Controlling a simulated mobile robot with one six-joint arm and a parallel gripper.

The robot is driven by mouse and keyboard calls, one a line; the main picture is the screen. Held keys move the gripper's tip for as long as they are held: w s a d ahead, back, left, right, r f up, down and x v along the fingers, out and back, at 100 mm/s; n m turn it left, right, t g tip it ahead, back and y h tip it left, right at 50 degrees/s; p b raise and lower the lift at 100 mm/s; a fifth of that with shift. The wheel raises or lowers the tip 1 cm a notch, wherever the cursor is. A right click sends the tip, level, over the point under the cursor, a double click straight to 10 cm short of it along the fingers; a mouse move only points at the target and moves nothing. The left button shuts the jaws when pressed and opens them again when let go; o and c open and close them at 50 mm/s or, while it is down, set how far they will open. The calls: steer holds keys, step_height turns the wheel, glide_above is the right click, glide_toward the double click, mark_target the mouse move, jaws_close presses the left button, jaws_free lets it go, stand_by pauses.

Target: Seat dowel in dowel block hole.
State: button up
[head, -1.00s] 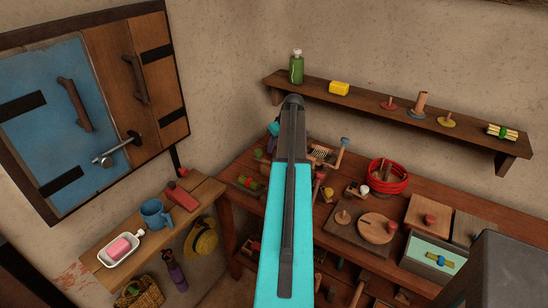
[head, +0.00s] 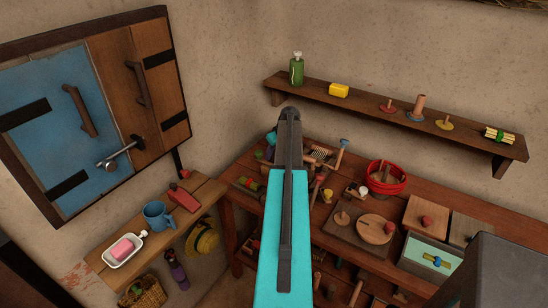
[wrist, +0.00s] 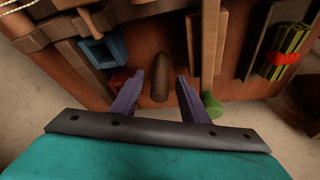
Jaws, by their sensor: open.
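My gripper (wrist: 161,76) shows in the wrist view with its two purple fingers spread apart and nothing clamped between them. A dark brown rounded cylinder (wrist: 160,65), which looks like the dowel, stands in line with the gap, beyond or between the fingertips; I cannot tell the depth. In the head view my own arm covers the gripper and the work spot. I cannot pick out the dowel block or its hole with certainty in either view.
The head view shows a cluttered workbench (head: 460,210), a wall shelf (head: 400,118) and a side bench (head: 185,215).

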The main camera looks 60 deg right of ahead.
stand_by(0.5)
jaws_close()
steer(key=shift+r, duration=0.1)
steer(key=shift+r+b, duration=1.55)
steer(key=shift+r, duration=3.4)
